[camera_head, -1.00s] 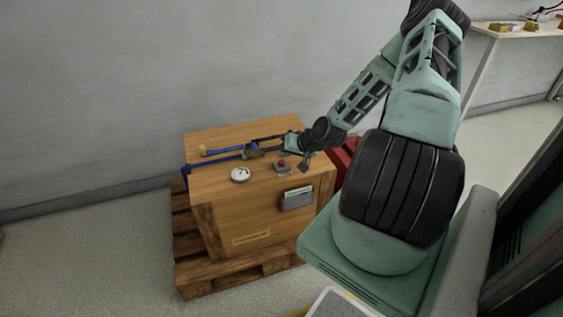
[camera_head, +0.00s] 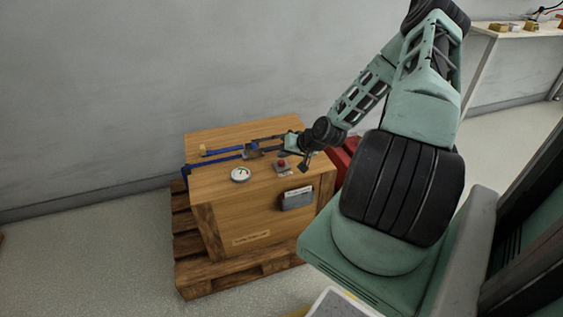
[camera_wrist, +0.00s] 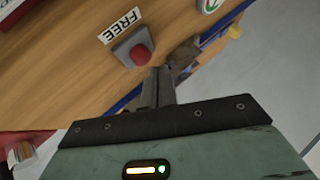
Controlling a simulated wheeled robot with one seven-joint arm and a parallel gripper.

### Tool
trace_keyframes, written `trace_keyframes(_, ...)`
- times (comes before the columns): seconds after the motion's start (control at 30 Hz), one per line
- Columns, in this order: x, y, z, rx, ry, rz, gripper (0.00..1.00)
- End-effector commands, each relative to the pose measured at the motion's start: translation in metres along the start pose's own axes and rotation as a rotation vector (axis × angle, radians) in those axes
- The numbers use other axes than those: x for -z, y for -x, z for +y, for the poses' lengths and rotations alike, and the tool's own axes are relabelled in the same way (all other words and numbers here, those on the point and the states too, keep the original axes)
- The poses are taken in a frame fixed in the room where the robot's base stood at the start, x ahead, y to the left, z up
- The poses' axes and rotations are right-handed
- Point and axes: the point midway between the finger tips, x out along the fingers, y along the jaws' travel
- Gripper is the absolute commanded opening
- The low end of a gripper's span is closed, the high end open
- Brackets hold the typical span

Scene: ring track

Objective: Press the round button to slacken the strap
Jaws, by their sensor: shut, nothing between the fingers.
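The round red button (camera_head: 282,164) stands on a grey housing on top of the wooden crate (camera_head: 215,183). In the wrist view the red button (camera_wrist: 140,54) is just ahead of my fingertips, beside a white label (camera_wrist: 120,24) reading "FREE". My gripper (camera_wrist: 160,72) has its fingers together with nothing between them. Its tips appear close to the button's edge; I cannot tell whether they touch. In the head view my gripper (camera_head: 266,149) is low over the crate top, behind the button. A blue strap (camera_head: 224,155) runs over the crate to a dark buckle (camera_head: 252,152), partly hidden by my fingers in the wrist view.
A round white gauge (camera_head: 240,174) sits on the crate top, left of the button. A grey document holder (camera_head: 297,198) is on the crate's front. The crate stands on a wooden pallet (camera_head: 240,282). A red object (camera_head: 342,160) is to the right, behind my arm. The wall is close behind.

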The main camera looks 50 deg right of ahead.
Motion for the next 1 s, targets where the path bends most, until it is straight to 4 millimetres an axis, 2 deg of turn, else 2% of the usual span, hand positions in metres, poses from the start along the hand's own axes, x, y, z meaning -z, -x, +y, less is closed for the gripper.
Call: trace_keyframes(1.0,-0.0062,-0.0086,0.0062,0.0,0.0,0.0,0.0)
